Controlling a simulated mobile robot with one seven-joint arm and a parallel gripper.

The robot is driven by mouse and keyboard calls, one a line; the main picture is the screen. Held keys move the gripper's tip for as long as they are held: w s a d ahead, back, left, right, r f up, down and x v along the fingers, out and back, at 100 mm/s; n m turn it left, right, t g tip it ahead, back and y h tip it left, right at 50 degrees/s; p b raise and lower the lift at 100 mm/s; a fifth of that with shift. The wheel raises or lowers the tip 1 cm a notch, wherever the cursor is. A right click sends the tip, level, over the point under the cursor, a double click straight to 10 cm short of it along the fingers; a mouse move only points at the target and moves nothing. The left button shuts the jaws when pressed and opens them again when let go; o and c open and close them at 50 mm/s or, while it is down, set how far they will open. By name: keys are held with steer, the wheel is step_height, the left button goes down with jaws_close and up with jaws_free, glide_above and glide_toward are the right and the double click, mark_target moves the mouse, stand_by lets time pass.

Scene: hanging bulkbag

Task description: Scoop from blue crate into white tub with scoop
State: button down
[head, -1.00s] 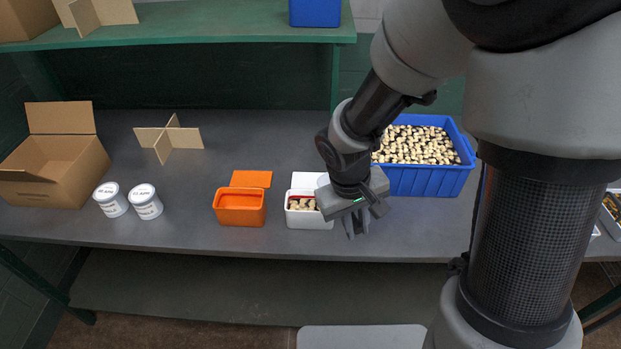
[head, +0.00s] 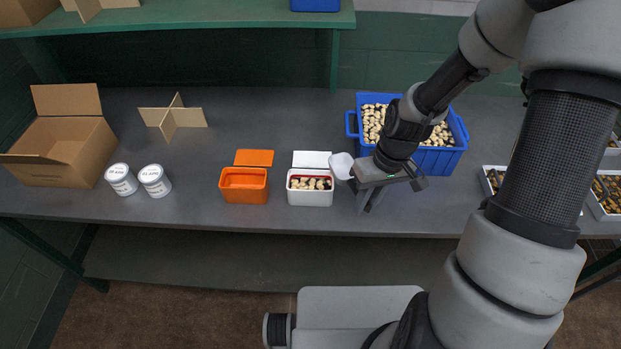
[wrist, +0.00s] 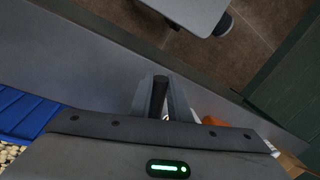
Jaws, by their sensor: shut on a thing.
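The blue crate (head: 445,160) at the back right holds many pale pieces with dark parts. The white tub (head: 310,199) stands open in front of it to the left, its lid tilted back, with several similar pieces inside. My gripper (head: 370,200) is just right of the tub, above the table, in front of the crate. It is shut on the scoop, whose white bowl (head: 341,165) sticks out left beside the tub's lid. In the wrist view the gripper's fingers (wrist: 160,98) are close together; the scoop's bowl is hidden there.
An open orange tub (head: 244,194) stands left of the white tub. Two white lidded pots (head: 138,180), a cardboard box (head: 70,150) and a cardboard divider (head: 172,117) are further left. Trays (head: 490,180) of brown pieces lie on the right. The table's front edge is clear.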

stand_by(0.4)
steer(key=shift+s+d+r, duration=0.3)
steer(key=shift+d, duration=0.05)
steer(key=shift+s+d+r, duration=0.4)
steer(key=shift+s, duration=0.35)
steer(key=shift+s+d+r, duration=0.45)
steer(key=shift+s, duration=0.3)
steer(key=shift+s+d+r, duration=0.4)
steer(key=shift+s, duration=0.35)
steer(key=shift+f, duration=0.1)
